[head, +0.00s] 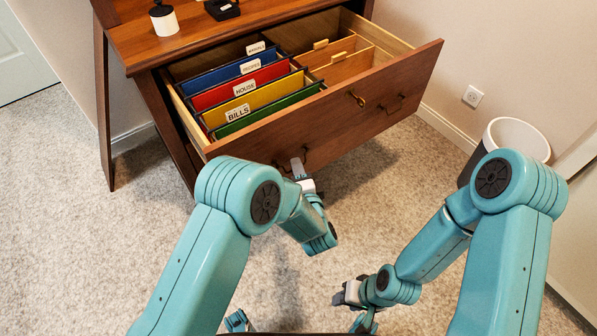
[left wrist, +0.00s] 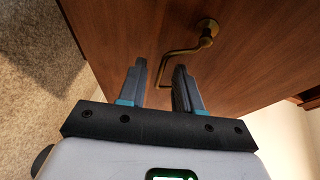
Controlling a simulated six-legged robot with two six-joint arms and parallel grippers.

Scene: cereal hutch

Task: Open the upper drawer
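The upper drawer (head: 330,118) is pulled well out of the wooden hutch, and its inside shows. Its front also fills much of the left wrist view (left wrist: 255,70). A bent brass handle (left wrist: 180,52) on that front reaches down to the gap between the fingers of my left gripper (left wrist: 163,78). The fingers stand apart; whether they touch the handle I cannot tell. In the head view my left gripper (head: 298,168) is at the left handle, partly hidden by its own arm. My right gripper (head: 340,298) is low over the carpet, away from the drawer; its fingers are unclear.
Labelled coloured folders (head: 240,90) and wooden dividers (head: 335,58) fill the drawer. A white cylinder (head: 163,20) and a small black object (head: 222,9) are on the hutch top. A waste bin (head: 516,138) stands at right by the wall. Carpet is clear at left.

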